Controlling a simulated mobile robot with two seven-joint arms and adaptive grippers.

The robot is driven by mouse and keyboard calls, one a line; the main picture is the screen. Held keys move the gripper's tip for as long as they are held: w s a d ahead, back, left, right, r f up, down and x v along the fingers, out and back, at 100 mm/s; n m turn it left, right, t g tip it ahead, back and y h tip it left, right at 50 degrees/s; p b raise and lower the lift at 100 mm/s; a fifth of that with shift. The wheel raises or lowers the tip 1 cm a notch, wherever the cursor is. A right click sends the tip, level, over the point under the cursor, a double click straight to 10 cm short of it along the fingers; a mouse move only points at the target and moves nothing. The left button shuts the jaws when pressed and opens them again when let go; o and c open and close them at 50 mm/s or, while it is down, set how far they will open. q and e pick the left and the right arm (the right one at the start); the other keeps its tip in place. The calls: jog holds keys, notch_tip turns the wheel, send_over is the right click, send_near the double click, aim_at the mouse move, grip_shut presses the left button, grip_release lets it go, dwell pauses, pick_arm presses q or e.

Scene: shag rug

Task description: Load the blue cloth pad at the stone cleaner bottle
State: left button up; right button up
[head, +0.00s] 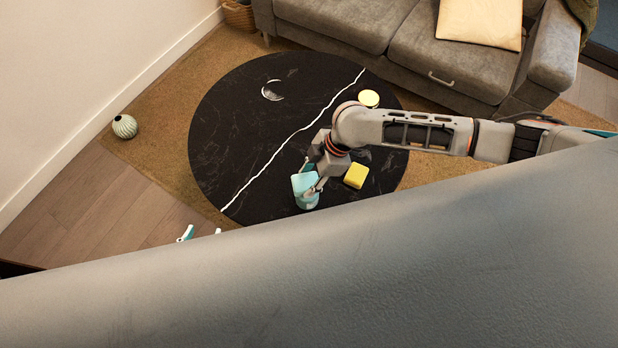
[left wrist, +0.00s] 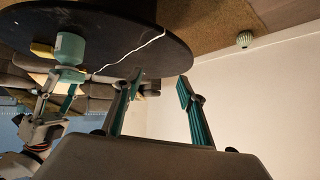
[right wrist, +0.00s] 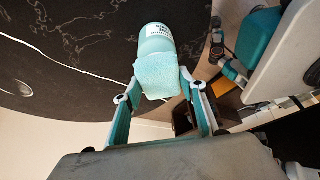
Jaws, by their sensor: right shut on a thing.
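The light-blue cloth pad (right wrist: 158,75) is between the fingers of my right gripper (right wrist: 158,90), which is shut on it. In the head view the pad (head: 303,183) is above the round black table. The teal stone cleaner bottle (right wrist: 153,40) is directly behind the pad, partly hidden by it; I cannot tell whether they touch. The bottle stands at the table's near edge in the head view (head: 308,202), and shows in the left wrist view (left wrist: 70,48). My left gripper (left wrist: 158,88) is open and empty, off the table; only its fingertips show in the head view (head: 202,233).
The round black table (head: 235,130) has a white line across it. A yellow block (head: 356,176) lies right of the bottle. A pale yellow round item (head: 369,98) and a clear dish (head: 271,91) are farther back. A grey sofa (head: 400,40) stands behind; the table's left side is clear.

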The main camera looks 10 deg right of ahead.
aim_at(302, 182)
jog(key=shift+s+f, duration=0.1)
notch_tip(302, 182, up, 2)
jog(key=shift+r+p, duration=0.25)
jog(key=shift+p, duration=0.9)
jog(key=shift+r+p, duration=0.95)
jog(key=shift+p, duration=0.05)
jog(key=shift+r+p, duration=1.45)
jog(key=shift+p, duration=0.2)
jog(key=shift+f, duration=0.1)
jog(key=w+d+r+m+t+h, duration=0.1)
jog(key=d+r+m, duration=0.4)
jog(key=r, duration=0.5)
jog(key=w+d+r+m+t+h, duration=0.1)
jog(key=d+r+m, duration=0.4)
jog(key=r, duration=0.6)
jog(key=d+r+m+t+h, duration=0.2)
jog(key=d+r+m, duration=0.2)
jog(key=r+m, duration=0.3)
notch_tip(302, 182, up, 3)
jog(key=shift+w+d+r+h, duration=0.15)
jog(key=shift+w+d+h, duration=0.15)
jog(key=shift+w+d, duration=0.1)
